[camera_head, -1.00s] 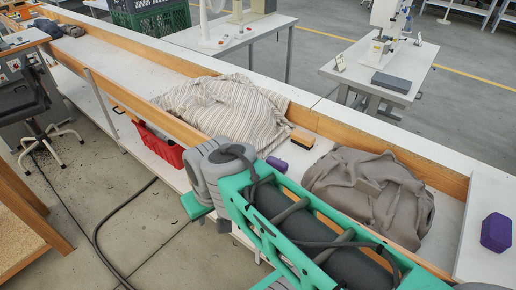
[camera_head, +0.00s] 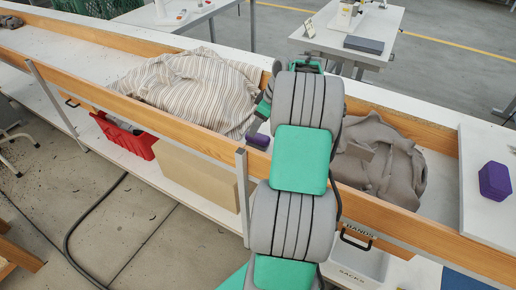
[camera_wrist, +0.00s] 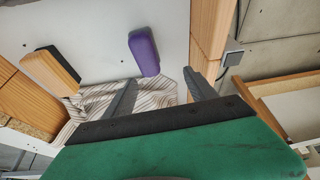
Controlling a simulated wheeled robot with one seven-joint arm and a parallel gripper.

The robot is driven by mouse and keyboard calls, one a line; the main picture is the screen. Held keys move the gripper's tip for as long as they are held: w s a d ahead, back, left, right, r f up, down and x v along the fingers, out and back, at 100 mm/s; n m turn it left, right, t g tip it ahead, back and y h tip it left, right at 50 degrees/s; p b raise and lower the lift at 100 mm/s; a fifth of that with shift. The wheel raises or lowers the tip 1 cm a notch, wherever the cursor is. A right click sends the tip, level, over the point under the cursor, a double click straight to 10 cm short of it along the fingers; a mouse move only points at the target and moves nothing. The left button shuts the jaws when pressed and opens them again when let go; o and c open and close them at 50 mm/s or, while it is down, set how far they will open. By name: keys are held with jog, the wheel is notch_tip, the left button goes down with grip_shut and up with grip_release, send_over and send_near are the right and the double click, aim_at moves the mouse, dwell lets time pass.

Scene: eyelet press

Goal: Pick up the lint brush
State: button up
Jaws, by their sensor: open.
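A wooden block with a dark face, which looks like the lint brush (camera_wrist: 52,70), lies on the pale bench surface at the left of the wrist view. In the head view my arm hides it. A small purple block (camera_wrist: 145,52) lies beside it, and in the head view it shows just left of my arm (camera_head: 259,141). My gripper (camera_wrist: 160,77) is open and empty. Its two dark fingers point toward the purple block, with the wooden brush off to their left. In the head view my arm largely hides the gripper.
A striped cloth heap (camera_head: 187,88) lies left of my arm and a grey-brown cloth heap (camera_head: 378,160) right of it. Wooden boards (camera_head: 140,112) edge the bench. A larger purple block (camera_head: 494,181) sits on the right tabletop. A red crate (camera_head: 125,135) is below.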

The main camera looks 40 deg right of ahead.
aim_at(259, 135)
jog(key=d+f, duration=0.2)
jog(key=shift+s+d+f, duration=0.3)
jog(key=shift+d+f, duration=0.05)
jog(key=x, duration=0.6)
jog(key=shift+w+a+f, duration=0.15)
jog(key=shift+w+f, duration=0.05)
jog(key=shift+w, duration=0.3)
jog(key=shift+f, duration=0.25)
jog(key=c, duration=1.4)
